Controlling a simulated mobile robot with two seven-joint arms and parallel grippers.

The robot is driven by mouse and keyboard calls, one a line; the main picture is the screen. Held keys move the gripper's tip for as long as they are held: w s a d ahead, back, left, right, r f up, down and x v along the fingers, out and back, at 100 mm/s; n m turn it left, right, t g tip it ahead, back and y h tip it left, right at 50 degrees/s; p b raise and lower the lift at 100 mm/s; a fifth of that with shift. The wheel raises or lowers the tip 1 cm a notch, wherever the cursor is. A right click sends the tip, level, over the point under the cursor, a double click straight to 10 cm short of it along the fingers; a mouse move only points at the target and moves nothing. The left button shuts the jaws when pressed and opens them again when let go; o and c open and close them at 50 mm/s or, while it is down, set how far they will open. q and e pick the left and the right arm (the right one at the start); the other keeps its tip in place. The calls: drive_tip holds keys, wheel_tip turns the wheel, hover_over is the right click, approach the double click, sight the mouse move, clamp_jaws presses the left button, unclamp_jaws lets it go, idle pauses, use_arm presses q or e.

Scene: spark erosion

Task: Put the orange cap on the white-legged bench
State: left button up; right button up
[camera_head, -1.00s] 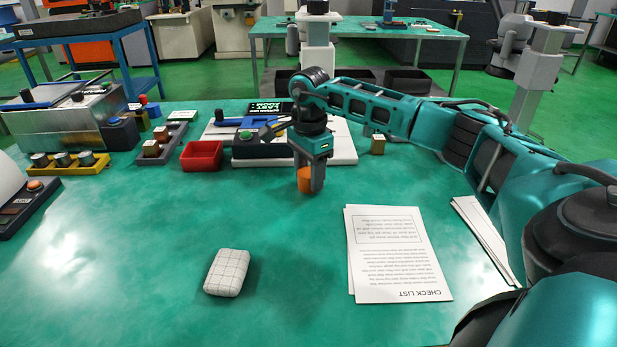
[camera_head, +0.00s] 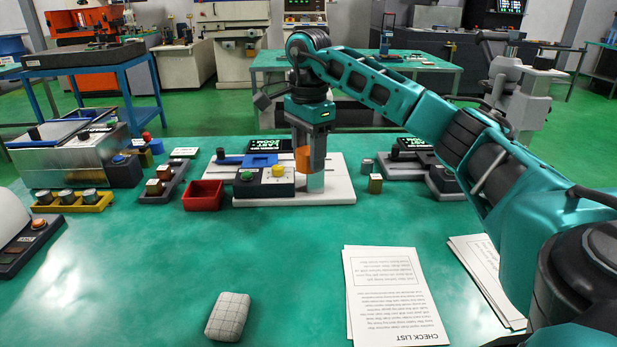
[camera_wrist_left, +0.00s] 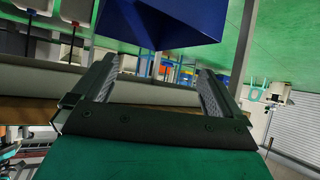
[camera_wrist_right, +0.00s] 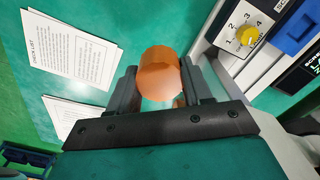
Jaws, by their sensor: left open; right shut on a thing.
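The orange cap (camera_head: 302,160) is between the fingers of my right gripper (camera_head: 309,162), over the white board at the back of the near green table. In the right wrist view the orange cap (camera_wrist_right: 160,73) sits upright in the picture between both fingers of the shut right gripper (camera_wrist_right: 158,78).
The near table holds a red bin (camera_head: 203,197), a control box (camera_head: 264,183), a white board (camera_head: 341,190), checklist sheets (camera_head: 395,295) and a gridded pad (camera_head: 228,316). A blue-framed stand (camera_head: 122,85) is at far left. Green floor separates the benches. A blue bin (camera_wrist_left: 165,20) is near my left gripper.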

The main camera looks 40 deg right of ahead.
sight(308, 150)
wheel_tip(308, 150, up, 5)
drive_tip(key=shift+f+p, duration=0.1)
drive_tip(key=shift+p, duration=0.3)
drive_tip(key=shift+a, duration=0.1)
